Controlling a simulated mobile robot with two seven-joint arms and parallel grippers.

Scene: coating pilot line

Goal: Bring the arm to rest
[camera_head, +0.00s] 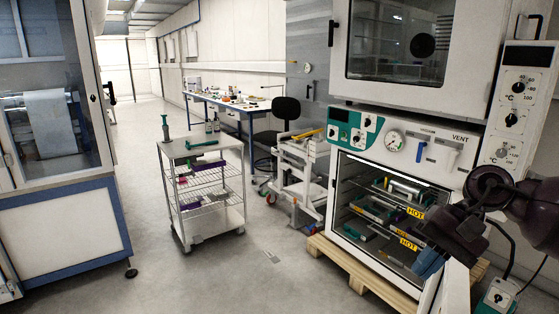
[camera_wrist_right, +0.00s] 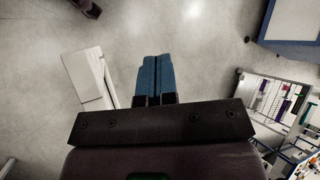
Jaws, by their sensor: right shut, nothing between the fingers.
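My right arm comes in from the right edge of the head view, in front of the lower oven. My right gripper (camera_head: 430,263) has blue fingers and hangs before the right side of the oven's open front. In the right wrist view its two blue fingers (camera_wrist_right: 154,78) lie together, shut, with nothing between them and grey floor beyond. My left gripper does not show clearly in either view.
The lower oven (camera_head: 345,200) is open, with trays and HOT labels (camera_head: 409,243) inside. It stands on a wooden pallet (camera_head: 345,268). A wire-shelf cart (camera_head: 203,150), a white lift trolley (camera_head: 300,165) and a dark chair (camera_head: 288,113) stand left of it. Open floor lies in the middle.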

